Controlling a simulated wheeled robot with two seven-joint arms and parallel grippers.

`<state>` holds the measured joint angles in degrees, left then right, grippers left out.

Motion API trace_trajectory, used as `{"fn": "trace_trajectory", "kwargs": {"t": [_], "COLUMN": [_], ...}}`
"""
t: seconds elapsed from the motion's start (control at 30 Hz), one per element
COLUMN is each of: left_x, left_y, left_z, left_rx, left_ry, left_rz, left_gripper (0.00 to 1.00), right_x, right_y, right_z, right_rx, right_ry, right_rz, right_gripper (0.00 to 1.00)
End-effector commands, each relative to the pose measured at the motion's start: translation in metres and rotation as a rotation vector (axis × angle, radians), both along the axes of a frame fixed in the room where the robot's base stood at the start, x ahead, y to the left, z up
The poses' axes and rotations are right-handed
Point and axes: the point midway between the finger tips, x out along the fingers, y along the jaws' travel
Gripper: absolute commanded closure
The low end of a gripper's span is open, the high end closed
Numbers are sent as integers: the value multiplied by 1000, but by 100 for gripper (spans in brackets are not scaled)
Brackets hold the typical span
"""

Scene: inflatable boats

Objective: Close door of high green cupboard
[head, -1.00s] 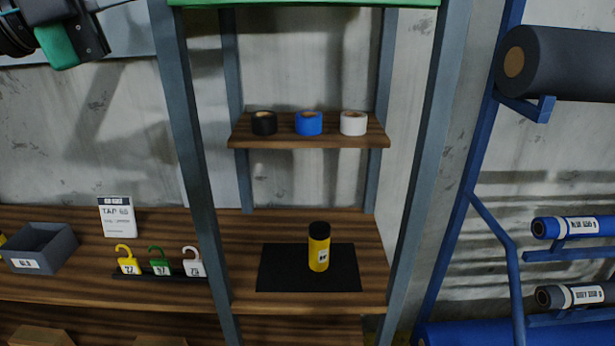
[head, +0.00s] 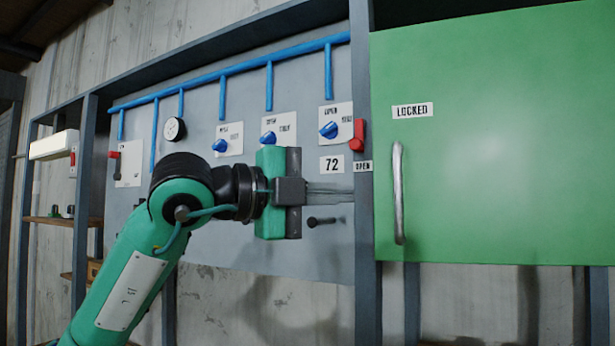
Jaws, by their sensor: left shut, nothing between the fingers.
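The green cupboard door (head: 500,130) fills the right side of the head view, high up. It has a white "LOCKED" label (head: 412,110) and a vertical metal handle (head: 398,193) near its left edge. The door covers the cupboard front; I cannot tell whether a small gap remains at its left edge. A red latch (head: 358,136) is on the grey post left of the door, above an "OPEN" label (head: 363,166). My left gripper (head: 350,192) is shut and empty, left of the handle and apart from it, its fingers pointing right towards the post. My right gripper is not in view.
Behind my left arm is a grey panel (head: 290,250) with blue pipes (head: 225,78), several blue knobs, a gauge (head: 174,130) and a "72" label (head: 332,164). A dark peg (head: 321,221) sticks out below the gripper. A shelf unit stands at far left.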

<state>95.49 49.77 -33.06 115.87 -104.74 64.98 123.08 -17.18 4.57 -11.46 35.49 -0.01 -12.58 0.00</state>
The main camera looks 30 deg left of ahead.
Motion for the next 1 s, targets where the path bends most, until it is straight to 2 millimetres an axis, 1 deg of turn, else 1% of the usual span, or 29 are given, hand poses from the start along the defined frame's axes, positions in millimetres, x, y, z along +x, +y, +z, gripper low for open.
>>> {"fn": "trace_trajectory", "kwargs": {"t": [0.03,0.17,0.3,0.43,0.6,1.0], "left_x": [9,28,47,58,66,67], "left_y": [-8,-24,-20,-19,-18,-17], "left_z": [5,5,3,2,0,-1], "left_rx": [2,2,0,0,0,-1], "left_ry": [4,2,4,2,2,1], "left_rz": [-3,-3,1,-1,-2,-2], "left_gripper": [100,100,100,100,100,100], "right_x": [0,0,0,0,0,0], "right_y": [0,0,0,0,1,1], "right_z": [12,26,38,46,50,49], "right_rx": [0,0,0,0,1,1], "right_ry": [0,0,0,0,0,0], "right_rz": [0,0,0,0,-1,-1], "right_gripper": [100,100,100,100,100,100]}}
